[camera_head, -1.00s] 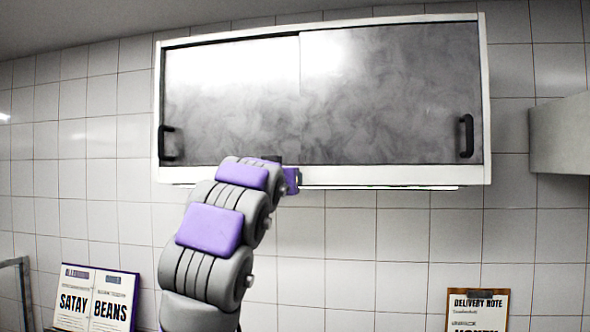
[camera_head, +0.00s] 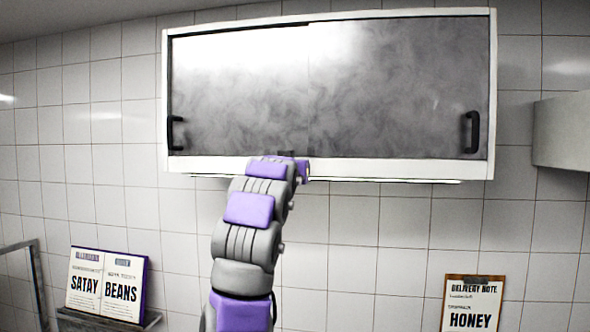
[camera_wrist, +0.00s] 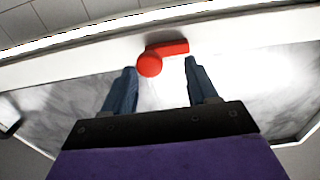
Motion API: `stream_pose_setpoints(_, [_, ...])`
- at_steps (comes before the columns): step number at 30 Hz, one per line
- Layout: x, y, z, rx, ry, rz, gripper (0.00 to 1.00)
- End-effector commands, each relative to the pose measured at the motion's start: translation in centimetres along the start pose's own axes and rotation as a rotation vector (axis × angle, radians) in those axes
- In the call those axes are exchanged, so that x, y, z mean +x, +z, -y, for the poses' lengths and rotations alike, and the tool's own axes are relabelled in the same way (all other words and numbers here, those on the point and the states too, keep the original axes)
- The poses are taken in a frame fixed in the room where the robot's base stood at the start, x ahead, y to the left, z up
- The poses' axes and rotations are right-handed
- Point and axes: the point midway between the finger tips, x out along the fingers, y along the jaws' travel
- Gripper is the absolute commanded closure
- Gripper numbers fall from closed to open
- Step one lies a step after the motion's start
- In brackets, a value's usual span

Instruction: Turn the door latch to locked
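A red latch (camera_wrist: 151,64) with a round hub and a short lever shows in the wrist view, on the white frame strip of the cabinet. Its lever points right, along the strip. My gripper (camera_wrist: 162,84) is open, its two blue-grey fingers apart on either side below the latch, with nothing between them. The fingertips are close to the latch; contact cannot be told. The cabinet (camera_head: 330,90) has two grey sliding doors with dark handles. In the head view my arm reaches to the cabinet's lower frame and hides the latch.
A dark handle (camera_head: 472,132) sits on the right door and another (camera_head: 176,132) on the left door. A grey box (camera_head: 562,132) juts from the wall at right. A menu stand (camera_head: 106,285) and a delivery note (camera_head: 471,304) are below. The tiled wall between them is clear.

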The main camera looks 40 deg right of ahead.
Motion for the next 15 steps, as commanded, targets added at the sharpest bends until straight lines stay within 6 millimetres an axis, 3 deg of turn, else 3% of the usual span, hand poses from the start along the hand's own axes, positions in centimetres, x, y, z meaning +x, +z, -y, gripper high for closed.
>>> stream_pose_setpoints(2, [0.4,0.1,-0.5,0.003,0.003,0.002,0.49])
stream_pose_setpoints(15, [1.9,0.6,-1.3,0.006,0.003,0.011,0.91])
